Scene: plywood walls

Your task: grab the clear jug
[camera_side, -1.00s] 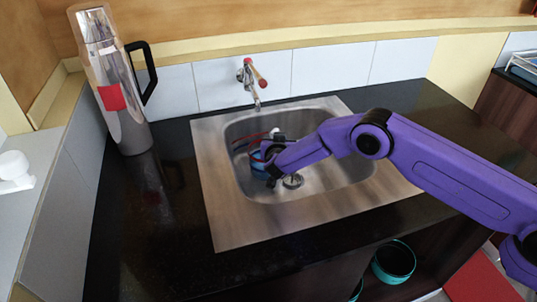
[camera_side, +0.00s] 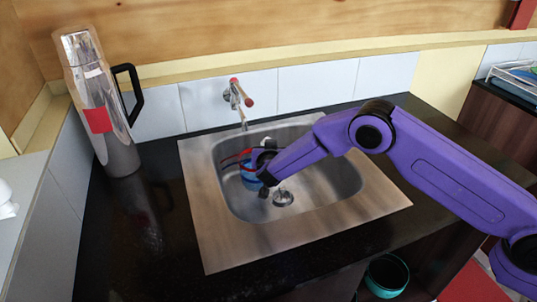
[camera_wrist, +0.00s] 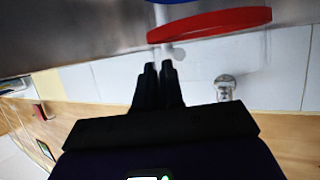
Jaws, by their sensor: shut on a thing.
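A see-through jug with red and blue bands (camera_side: 246,171) stands in the left part of the steel sink, beside the drain. Its clear walls barely show. My gripper (camera_side: 263,172) is at its right side in the side view, partly covering it. In the wrist view, my gripper's dark fingers (camera_wrist: 159,68) are close together, with a pale translucent piece at their tips, seemingly the jug's handle. The red band (camera_wrist: 215,24) of the jug passes just beyond the tips. I cannot make out whether the jug's base touches the sink floor.
The steel sink (camera_side: 225,240) is set in a black counter (camera_side: 130,255). A tap (camera_side: 237,95) rises behind it. A tall shiny flask (camera_side: 105,120) with a red patch stands at the left. A teal bowl (camera_side: 386,276) is below the counter.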

